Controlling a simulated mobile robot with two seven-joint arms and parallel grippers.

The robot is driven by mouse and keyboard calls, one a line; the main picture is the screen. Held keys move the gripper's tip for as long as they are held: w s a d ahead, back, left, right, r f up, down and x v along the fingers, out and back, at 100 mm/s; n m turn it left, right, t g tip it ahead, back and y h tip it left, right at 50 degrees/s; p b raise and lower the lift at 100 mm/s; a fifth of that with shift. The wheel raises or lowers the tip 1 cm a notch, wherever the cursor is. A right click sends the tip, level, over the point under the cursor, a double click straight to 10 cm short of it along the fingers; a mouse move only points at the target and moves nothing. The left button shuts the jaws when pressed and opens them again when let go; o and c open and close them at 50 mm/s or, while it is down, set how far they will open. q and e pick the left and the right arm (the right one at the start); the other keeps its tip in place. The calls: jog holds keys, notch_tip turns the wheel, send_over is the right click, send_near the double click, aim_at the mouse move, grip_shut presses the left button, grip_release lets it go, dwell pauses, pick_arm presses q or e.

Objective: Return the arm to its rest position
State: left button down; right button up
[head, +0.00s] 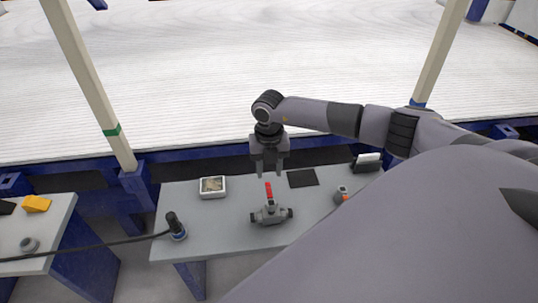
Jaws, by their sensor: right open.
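My right arm reaches in from the right, over the small grey table (223,237). My right gripper (270,174) points down with its two fingers apart and nothing between them. It is above the far part of the table, just behind the red handle of a grey valve (270,214) in this view. Whether the fingertips touch anything cannot be told, but they look clear of the valve. My left gripper is not in the view.
A white-framed box (213,187), a black flat pad (303,178), a dark cylinder (175,226) with a cable and a small grey-orange item (342,193) lie on the table. Posts (90,84) and a large white slatted surface (200,70) stand behind. A second table (62,215) is at left.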

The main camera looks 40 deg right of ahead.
jog(key=shift+r, duration=0.25)
dwell(0.3)
